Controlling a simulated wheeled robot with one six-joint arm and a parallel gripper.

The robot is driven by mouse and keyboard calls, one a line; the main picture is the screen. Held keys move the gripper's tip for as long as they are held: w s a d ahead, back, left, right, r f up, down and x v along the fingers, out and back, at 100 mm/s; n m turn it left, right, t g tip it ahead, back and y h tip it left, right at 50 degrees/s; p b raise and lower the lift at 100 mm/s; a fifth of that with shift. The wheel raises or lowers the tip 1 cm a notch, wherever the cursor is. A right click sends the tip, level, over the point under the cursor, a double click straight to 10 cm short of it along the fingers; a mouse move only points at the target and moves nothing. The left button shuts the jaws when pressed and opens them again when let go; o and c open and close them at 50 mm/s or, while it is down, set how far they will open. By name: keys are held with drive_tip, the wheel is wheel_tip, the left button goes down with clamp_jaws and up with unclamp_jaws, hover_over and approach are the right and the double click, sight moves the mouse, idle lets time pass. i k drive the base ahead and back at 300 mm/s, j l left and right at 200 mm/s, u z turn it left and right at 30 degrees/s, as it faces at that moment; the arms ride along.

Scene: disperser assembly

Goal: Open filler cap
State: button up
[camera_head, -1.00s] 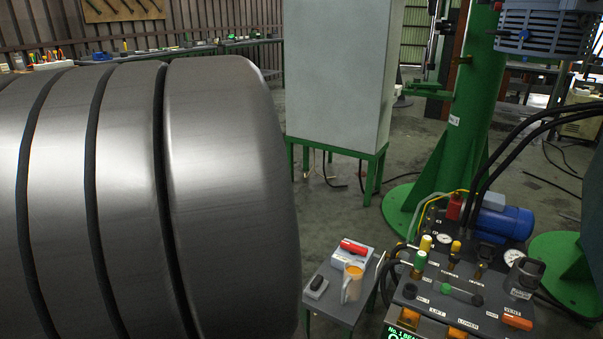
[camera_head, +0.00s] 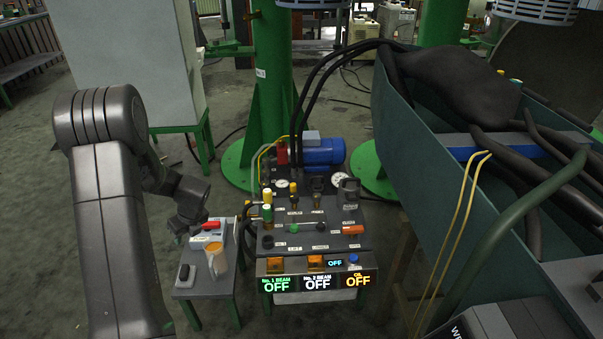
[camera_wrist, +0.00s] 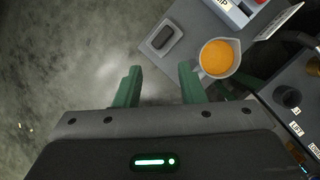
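The control unit (camera_head: 310,248) stands at the centre of the head view. A round black cap-like part (camera_head: 268,241) sits on its left top, beside small labels; a round black part also shows at the right of the wrist view (camera_wrist: 287,97). A taller dark fitting (camera_head: 349,190) stands at the unit's back right. I cannot read which one is the filler cap. My gripper (camera_wrist: 159,82) is open, with two green fingers apart and nothing between them. It is left of the unit, near the small side table, and touches no cap.
The grey side table (camera_head: 205,286) holds a jug of orange liquid (camera_head: 215,257), a small dark device (camera_head: 185,273) and a red-handled item (camera_head: 211,225). A blue motor (camera_head: 322,152) and black hoses stand behind the unit. A teal trough (camera_head: 420,150) fills the right.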

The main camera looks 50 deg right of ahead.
sight(314, 182)
drive_tip(key=i+j, duration=0.25)
drive_tip(key=i, duration=0.2)
drive_tip(key=i+j, duration=0.25)
drive_tip(key=i, duration=0.2)
drive_tip(key=i+j, duration=0.25)
drive_tip(key=i, duration=0.2)
drive_tip(key=i+l+z, duration=0.1)
drive_tip(key=i+z, duration=0.3)
drive_tip(key=i, duration=0.25)
drive_tip(key=i+z, duration=0.35)
drive_tip(key=i, duration=0.3)
drive_tip(key=i+j+z, duration=0.4)
drive_tip(key=i, duration=0.25)
drive_tip(key=i+l+z, duration=0.2)
drive_tip(key=i+z, duration=0.25)
drive_tip(key=i+l+z, duration=0.1)
drive_tip(key=i+z, duration=0.15)
drive_tip(key=z, duration=0.2)
drive_tip(key=i+z, duration=0.45)
drive_tip(key=i+j+z, duration=0.2)
drive_tip(key=z, duration=0.25)
drive_tip(key=i+l+z, duration=0.1)
drive_tip(key=i+z, duration=0.75)
drive_tip(key=i+j+z, duration=0.15)
drive_tip(key=i+z, duration=0.25)
